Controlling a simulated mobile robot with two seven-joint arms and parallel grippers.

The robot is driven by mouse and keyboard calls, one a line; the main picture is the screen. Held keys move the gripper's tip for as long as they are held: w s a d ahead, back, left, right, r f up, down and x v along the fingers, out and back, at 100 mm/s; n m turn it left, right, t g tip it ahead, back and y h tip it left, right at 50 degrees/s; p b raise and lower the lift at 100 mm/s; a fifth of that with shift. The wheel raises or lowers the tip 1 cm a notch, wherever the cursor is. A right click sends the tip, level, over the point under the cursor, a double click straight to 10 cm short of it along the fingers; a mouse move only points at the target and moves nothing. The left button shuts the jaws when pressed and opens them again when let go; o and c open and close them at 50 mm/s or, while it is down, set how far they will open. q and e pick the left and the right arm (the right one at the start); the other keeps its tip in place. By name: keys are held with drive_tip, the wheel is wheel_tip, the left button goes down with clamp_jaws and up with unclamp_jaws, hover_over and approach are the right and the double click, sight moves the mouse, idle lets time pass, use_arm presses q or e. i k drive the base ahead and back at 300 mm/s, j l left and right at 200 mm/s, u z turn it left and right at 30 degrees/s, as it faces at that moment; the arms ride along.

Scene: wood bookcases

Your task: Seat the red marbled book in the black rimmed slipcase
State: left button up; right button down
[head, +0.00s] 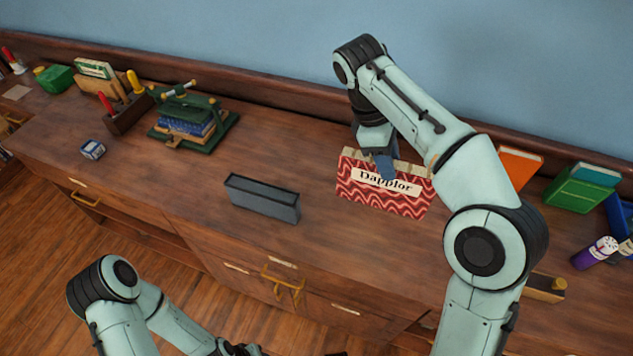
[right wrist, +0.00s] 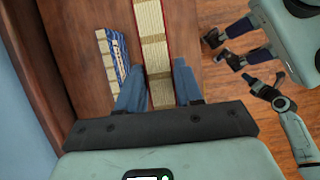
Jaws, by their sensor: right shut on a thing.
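The red marbled book (head: 385,200), with a cream label reading "Dapplor", is upright over the bookcase top, right of the slipcase. My right gripper (head: 384,165) is shut on its upper edge from above. In the right wrist view its cream page edges (right wrist: 152,45) and thin red cover lie between my two blue fingers. I cannot tell whether its bottom touches the wood. The grey slipcase with a black rim (head: 262,200) stands left of it, apart, opening up. My left gripper (right wrist: 226,50) is open and empty in the right wrist view; the head view barely catches it at the bottom edge.
A blue patterned book (right wrist: 113,55) is close beside the red one. A green press (head: 192,120) with blue books stands back left. A blue box (head: 92,149) lies left. Orange (head: 520,163) and green (head: 578,187) books stand right. Wood around the slipcase is clear.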

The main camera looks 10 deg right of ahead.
sight(279, 203)
drive_tip(key=i+j, duration=0.15)
drive_tip(key=j, duration=0.2)
drive_tip(key=i+j, duration=0.1)
drive_tip(key=j, duration=0.2)
drive_tip(key=i+j, duration=0.15)
drive_tip(key=j, duration=0.2)
drive_tip(key=i+j, duration=0.15)
drive_tip(key=j, duration=0.15)
